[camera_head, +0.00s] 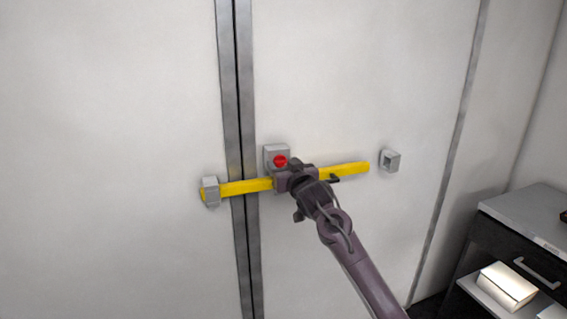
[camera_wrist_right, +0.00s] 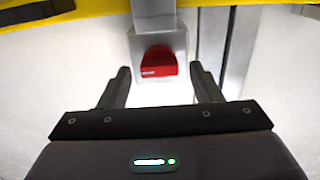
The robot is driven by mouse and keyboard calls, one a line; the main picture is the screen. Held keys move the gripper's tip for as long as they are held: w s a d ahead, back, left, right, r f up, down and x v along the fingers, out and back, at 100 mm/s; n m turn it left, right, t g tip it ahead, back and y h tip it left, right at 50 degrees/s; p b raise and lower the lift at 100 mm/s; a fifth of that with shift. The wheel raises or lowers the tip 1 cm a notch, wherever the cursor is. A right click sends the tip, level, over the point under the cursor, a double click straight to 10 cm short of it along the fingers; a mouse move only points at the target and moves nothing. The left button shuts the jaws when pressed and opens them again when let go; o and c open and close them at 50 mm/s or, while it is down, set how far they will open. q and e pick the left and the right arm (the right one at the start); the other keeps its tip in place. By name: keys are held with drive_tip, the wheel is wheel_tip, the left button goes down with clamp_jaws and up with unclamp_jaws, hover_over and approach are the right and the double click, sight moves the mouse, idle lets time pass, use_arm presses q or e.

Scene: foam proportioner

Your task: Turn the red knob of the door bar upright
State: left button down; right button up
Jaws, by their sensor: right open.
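The red knob (camera_head: 280,161) sits on a grey block (camera_head: 277,150) on the door, just above the yellow bar (camera_head: 232,188). The bar runs across the door seam and tilts slightly up to the right. Its left end is in a grey bracket (camera_head: 210,192). In the right wrist view the knob (camera_wrist_right: 158,62) is ahead of the fingers, wider than tall. My right gripper (camera_head: 288,178) is close to the knob. Its two fingers (camera_wrist_right: 162,88) are open, apart on either side of the knob, with nothing between them. My left gripper is not in view.
A second grey bracket (camera_head: 390,161) is on the door beyond the bar's right end and holds nothing. A dark cabinet (camera_head: 520,240) with a grey top and a white object (camera_head: 507,287) stands at the lower right.

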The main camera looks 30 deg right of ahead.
drive_tip(key=shift+w+d, duration=0.1)
drive_tip(key=shift+w, duration=0.3)
drive_tip(key=shift+c, duration=0.2)
drive_tip(key=c, duration=0.9)
drive_tip(key=shift+c, duration=0.2)
